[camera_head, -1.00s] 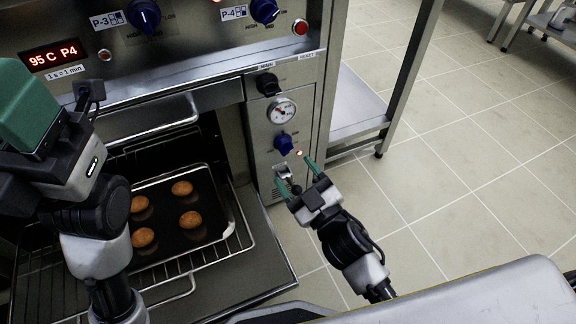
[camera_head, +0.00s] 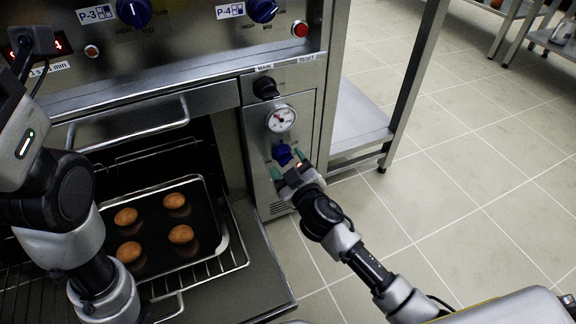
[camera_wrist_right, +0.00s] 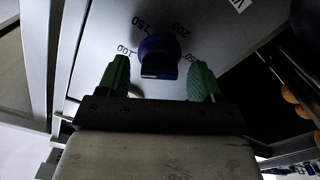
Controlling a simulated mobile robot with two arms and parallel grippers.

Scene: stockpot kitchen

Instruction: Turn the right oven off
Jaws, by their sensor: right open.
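The right oven's control panel (camera_head: 309,104) is a narrow steel strip beside the open oven. On it, top to bottom, are a black main knob (camera_head: 266,88), a round gauge (camera_head: 282,119) and a blue temperature knob (camera_head: 282,153). My right gripper (camera_head: 285,176) is open just below the blue knob. In the right wrist view the blue knob (camera_wrist_right: 158,57) lies ahead, between and beyond the green fingertips of the right gripper (camera_wrist_right: 158,80), with a numbered dial around it. Contact with it cannot be told. My left arm fills the left edge; its gripper is outside the picture.
The oven door is down, with a baking tray (camera_head: 209,252) of several brown buns on a wire rack. Blue knobs (camera_head: 262,10) and a red button (camera_head: 300,29) sit on the upper panel.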

